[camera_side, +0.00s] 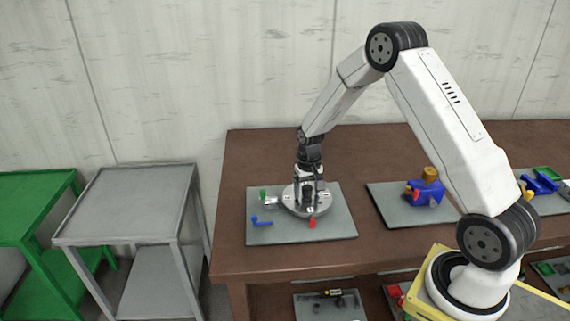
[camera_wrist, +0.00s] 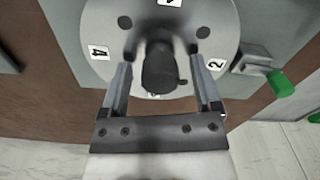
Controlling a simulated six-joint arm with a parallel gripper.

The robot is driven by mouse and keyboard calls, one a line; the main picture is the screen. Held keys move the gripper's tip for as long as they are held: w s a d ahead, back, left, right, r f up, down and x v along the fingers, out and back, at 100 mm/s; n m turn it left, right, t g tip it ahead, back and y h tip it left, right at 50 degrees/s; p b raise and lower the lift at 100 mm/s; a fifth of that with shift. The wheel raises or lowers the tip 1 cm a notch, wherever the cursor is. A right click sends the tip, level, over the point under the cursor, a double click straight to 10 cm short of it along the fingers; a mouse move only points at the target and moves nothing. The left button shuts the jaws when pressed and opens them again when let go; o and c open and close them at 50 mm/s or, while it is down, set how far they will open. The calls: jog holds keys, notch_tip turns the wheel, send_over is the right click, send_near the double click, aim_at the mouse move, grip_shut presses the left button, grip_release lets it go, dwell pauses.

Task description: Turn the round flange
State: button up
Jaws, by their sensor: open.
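The round flange (camera_side: 294,207) is a light grey metal disc lying on a grey plate on the brown table. In the wrist view the flange (camera_wrist: 110,22) shows dark holes and white number labels, with 4 at left and 2 at right. A dark upright knob (camera_wrist: 160,70) stands on it. My gripper (camera_wrist: 160,72) is open, pointing down, with one finger on each side of the knob. Gaps show between the fingers and the knob. In the side view my gripper (camera_side: 309,197) is low over the flange and partly hides its middle.
The grey plate (camera_side: 335,232) also carries a green-handled clamp (camera_side: 266,197), a blue lever (camera_side: 261,221) and a red part (camera_side: 312,223) close around the flange. A blue vise (camera_side: 427,191) stands on another plate to the right. Grey (camera_side: 135,185) and green (camera_side: 35,195) side tables stand left.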

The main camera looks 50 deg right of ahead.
grip_shut()
dwell(1.4)
